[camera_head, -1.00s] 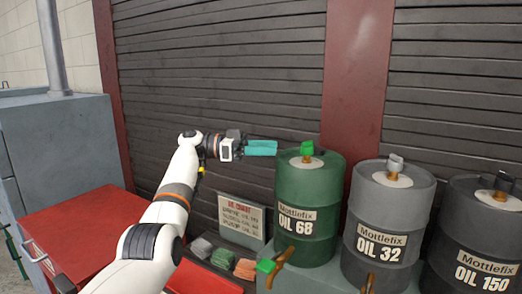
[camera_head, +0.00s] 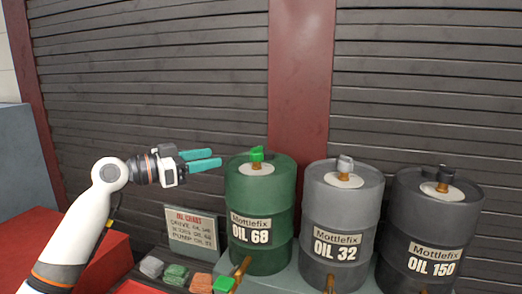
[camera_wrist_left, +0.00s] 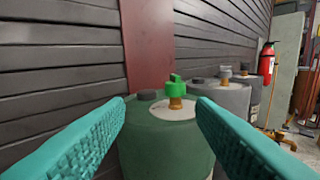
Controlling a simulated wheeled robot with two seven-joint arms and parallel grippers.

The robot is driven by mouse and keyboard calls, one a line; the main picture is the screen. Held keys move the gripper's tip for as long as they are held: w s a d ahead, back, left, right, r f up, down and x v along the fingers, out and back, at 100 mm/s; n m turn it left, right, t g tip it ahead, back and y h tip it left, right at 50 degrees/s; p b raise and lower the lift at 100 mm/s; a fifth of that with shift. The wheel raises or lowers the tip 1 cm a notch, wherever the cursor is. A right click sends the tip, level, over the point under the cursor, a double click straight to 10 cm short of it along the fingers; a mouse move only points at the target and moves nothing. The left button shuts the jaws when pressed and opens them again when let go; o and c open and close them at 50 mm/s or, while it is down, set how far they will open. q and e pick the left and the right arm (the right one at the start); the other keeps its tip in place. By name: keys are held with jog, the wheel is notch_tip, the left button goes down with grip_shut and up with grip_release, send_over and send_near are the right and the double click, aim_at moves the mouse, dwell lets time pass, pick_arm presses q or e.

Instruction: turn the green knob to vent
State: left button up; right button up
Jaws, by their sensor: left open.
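The green knob (camera_head: 256,154) sits on a brass stem on top of the green OIL 68 drum (camera_head: 262,218). In the left wrist view the knob (camera_wrist_left: 176,82) stands ahead, between the two teal fingers and beyond their tips. My left gripper (camera_head: 216,159) is open and empty, to the left of the knob at about its height, apart from it. Any vent marking on the white disc under the knob is too small to read. My right gripper is not in view.
A grey OIL 32 drum (camera_head: 338,232) and a dark OIL 150 drum (camera_head: 425,240) stand to the right. An oil chart sign (camera_head: 190,228) and several folded cloths (camera_head: 176,274) are at lower left. A shutter wall (camera_head: 150,70) is behind.

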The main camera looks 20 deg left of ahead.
aim_at(251, 153)
pick_arm(q)
jog(key=p+x, duration=0.1)
jog(key=x, duration=0.2)
jog(key=s+d+p+x, duration=0.1)
jog(key=p+x, duration=0.1)
jog(key=x, duration=0.2)
jog(key=p+x, duration=0.1)
jog(key=x, duration=0.3)
jog(key=shift+s+d+p, duration=0.2)
jog(key=shift+d+p, duration=0.1)
jog(key=shift+d, duration=0.2)
jog(key=shift+w+d, duration=0.35)
jog(key=shift+f, duration=0.1)
